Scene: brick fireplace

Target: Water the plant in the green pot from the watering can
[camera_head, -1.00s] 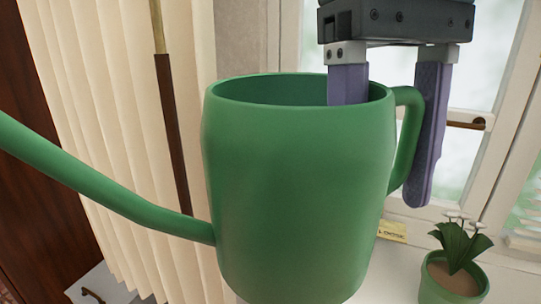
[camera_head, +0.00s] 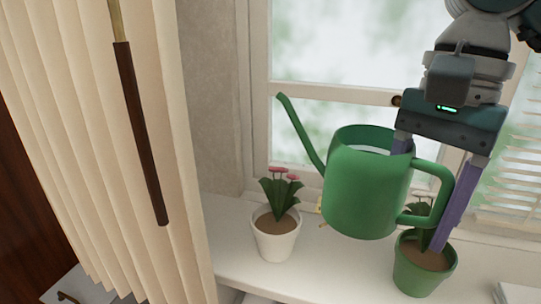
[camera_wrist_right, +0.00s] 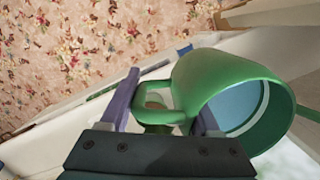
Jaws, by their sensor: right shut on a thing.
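The green watering can (camera_head: 365,195) is held up above the white sill, roughly upright, its long spout pointing up and left. My right gripper (camera_head: 424,195) is shut on it from above at the handle side; one purple finger goes inside the rim, the other is outside the handle. In the right wrist view the can (camera_wrist_right: 215,80) opens to the lower right and its inside looks blue. The green pot (camera_head: 424,275) with a leafy plant stands on the sill, below and right of the can; the handle and a finger partly hide the plant. My left gripper is not in view.
A white pot (camera_head: 276,240) with a pink-flowered plant stands left of the can, under its spout side. The window (camera_head: 330,60) is behind, and a cream curtain (camera_head: 130,130) with a hanging brown rod is at left. The sill (camera_head: 335,270) is clear between the pots.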

